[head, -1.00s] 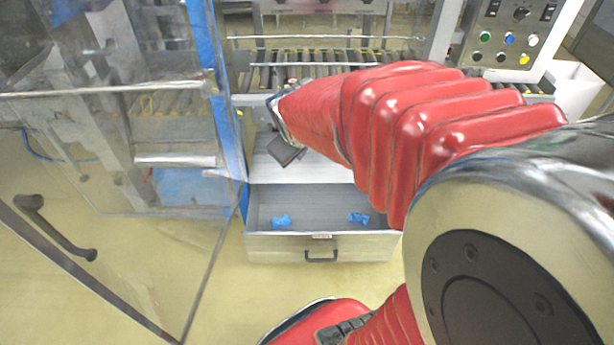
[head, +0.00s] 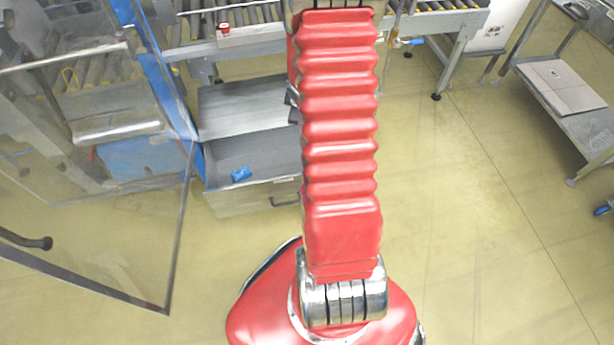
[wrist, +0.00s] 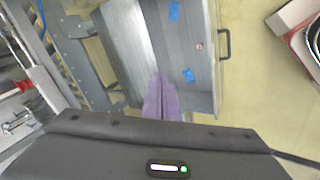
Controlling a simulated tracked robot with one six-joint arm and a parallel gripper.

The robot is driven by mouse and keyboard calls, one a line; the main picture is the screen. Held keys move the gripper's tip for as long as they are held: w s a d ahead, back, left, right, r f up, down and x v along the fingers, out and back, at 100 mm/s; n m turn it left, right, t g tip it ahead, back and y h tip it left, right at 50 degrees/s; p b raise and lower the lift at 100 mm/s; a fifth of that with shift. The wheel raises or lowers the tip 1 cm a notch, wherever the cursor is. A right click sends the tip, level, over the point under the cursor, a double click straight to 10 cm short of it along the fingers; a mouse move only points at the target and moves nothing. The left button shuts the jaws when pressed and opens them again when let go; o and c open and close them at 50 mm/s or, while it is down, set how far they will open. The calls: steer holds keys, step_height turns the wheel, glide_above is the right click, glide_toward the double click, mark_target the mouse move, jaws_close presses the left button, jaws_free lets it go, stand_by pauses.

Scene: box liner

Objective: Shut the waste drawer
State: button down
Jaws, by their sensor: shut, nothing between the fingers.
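The waste drawer (head: 240,203) stands pulled out of its grey cabinet (head: 240,105), left of my arm in the head view. My arm hides its right part, but some of the dark handle (head: 283,203) shows. A blue scrap (head: 240,173) lies inside. In the wrist view the open drawer (wrist: 201,75) appears sideways, with its handle (wrist: 225,45) at the right and two blue scraps (wrist: 188,75) inside. My gripper (wrist: 159,76) is shut and empty, its purplish fingers pointing at the cabinet and drawer area. I cannot tell whether they touch anything. In the head view my arm hides the fingers.
A clear door panel (head: 95,190) with a dark handle stands open left of the drawer. A roller conveyor (head: 235,38) runs behind the cabinet. A grey cart (head: 560,95) stands at the right. The floor (head: 460,210) in front and to the right is clear.

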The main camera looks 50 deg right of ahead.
steer(key=s+f+n+y, duration=0.1)
steer(key=s+f, duration=0.3)
steer(key=f, duration=0.5)
steer(key=s+a+f+n+t+y, duration=0.1)
steer(key=s+f, duration=0.3)
steer(key=f, duration=0.6)
steer(key=s+f+n+t+y, duration=0.1)
steer(key=s+f, duration=0.3)
steer(key=f, duration=0.6)
steer(key=shift+s+a+y, duration=0.2)
steer(key=shift+s+y, duration=0.1)
steer(key=shift+y, duration=0.3)
steer(key=shift+f, duration=0.1)
steer(key=w+d+f, duration=0.1)
steer(key=w+f, duration=0.7)
steer(key=w, duration=0.1)
steer(key=shift+w+d, duration=0.15)
steer(key=shift+d, duration=0.25)
